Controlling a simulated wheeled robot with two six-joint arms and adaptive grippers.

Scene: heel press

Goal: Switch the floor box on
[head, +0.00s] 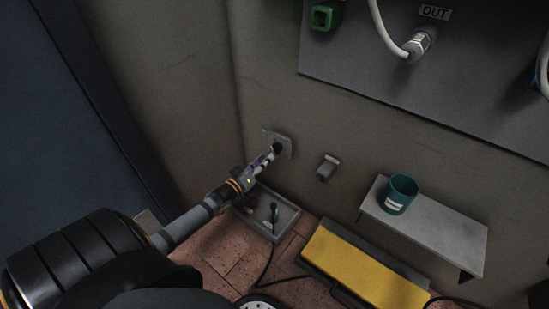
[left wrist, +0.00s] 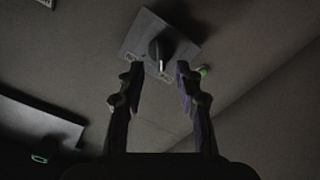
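A grey wall plate (head: 290,146) with a dark rotary knob (head: 278,149) is on the wall near the corner. The left wrist view shows the plate (left wrist: 188,35) and the knob (left wrist: 157,50), whose pale mark points down in the picture. My left gripper (head: 265,162) is at the plate; in the left wrist view its fingers (left wrist: 159,70) are apart on either side of the knob, with no clear contact. A shallow grey floor box (head: 287,223) with a small upright lever (head: 273,213) stands below my left gripper, partly hidden by it. My right gripper is out of view.
A yellow-topped pedal (head: 365,270) lies on the brick floor, with a black cable nearby. A grey shelf (head: 450,237) holds a teal mug (head: 400,194). A small grey wall fitting (head: 326,168) is right of the plate. A panel (head: 350,58) hangs above.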

